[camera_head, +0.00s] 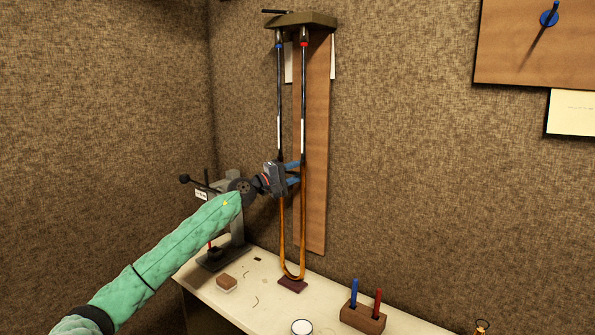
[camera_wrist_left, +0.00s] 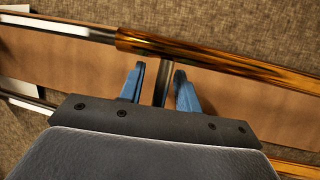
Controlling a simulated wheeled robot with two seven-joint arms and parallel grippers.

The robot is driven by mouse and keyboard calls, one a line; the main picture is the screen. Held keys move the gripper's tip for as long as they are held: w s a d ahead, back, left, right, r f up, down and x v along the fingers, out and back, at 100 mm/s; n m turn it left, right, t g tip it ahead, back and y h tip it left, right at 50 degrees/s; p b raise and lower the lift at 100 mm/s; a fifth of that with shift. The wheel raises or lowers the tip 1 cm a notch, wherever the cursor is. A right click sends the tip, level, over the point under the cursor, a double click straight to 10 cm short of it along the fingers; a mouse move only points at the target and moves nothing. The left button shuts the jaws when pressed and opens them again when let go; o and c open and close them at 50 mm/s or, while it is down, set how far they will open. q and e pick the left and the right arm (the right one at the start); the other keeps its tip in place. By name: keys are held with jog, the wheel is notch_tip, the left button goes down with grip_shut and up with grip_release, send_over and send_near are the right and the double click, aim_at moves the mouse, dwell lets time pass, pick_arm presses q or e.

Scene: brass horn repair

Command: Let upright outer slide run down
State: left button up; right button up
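The brass outer slide (camera_head: 282,228) stands upright, its two legs joining in a bow just above a dark red pad (camera_head: 293,285); I cannot tell whether they touch. Above it, two thin dark inner tubes (camera_head: 279,95) with white lower stretches hang from a wall bracket (camera_head: 300,20). My left gripper (camera_head: 294,173) is at the upper end of the outer slide. In the left wrist view, its blue fingers (camera_wrist_left: 160,90) are apart, on either side of a grey cross stay (camera_wrist_left: 163,85), with a gap visible. One brass leg (camera_wrist_left: 210,53) runs beyond the fingertips. My right gripper is not in view.
A brown board (camera_head: 316,150) is on the wall behind the slide. The cream bench (camera_head: 262,300) holds a grey clamp stand (camera_head: 236,222), a small brown block (camera_head: 227,283), a round white-topped tin (camera_head: 302,327) and a wooden holder (camera_head: 362,317) with blue and red sticks.

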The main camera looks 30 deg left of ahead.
pick_arm(q)
jog(key=shift+c, duration=0.4)
grip_shut()
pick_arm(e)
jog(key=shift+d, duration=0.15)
